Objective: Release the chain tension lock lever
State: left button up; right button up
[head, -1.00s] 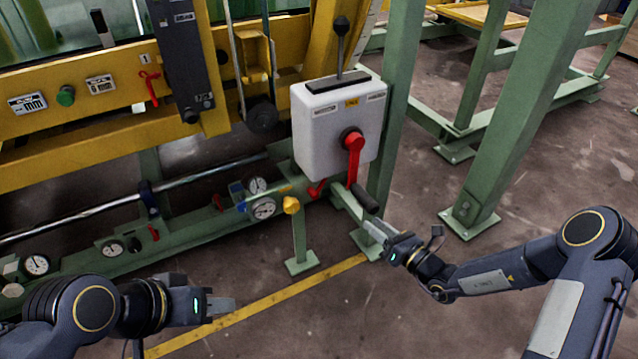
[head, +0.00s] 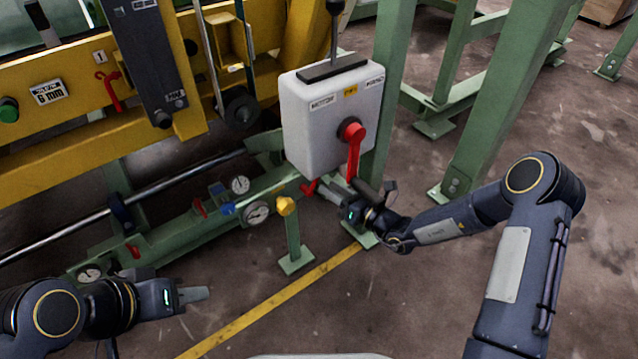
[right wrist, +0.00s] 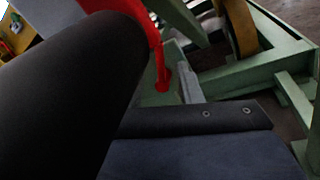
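A small red lever (head: 309,187) sticks out at the lower edge of a white box (head: 325,115); it also shows in the right wrist view (right wrist: 162,75). No label marks it as the chain tension lock lever. A larger red crank (head: 353,150) is on the box front, its black handle (head: 366,190) hanging low and filling the left of the right wrist view (right wrist: 65,90). My right gripper (head: 331,192) is just right of the small lever, beside the black handle; contact is unclear. My left gripper (head: 195,294) is away at lower left. Neither finger opening can be made out.
A yellow-topped green post (head: 292,235) stands left of my right gripper. Gauges (head: 256,212) and a green beam lie behind it. Green frame legs (head: 490,100) stand at right. Another red lever (head: 108,90) is on the yellow panel. The floor in front is open.

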jog(key=shift+b+x, duration=0.65)
jog(key=shift+x, duration=1.55)
grip_shut()
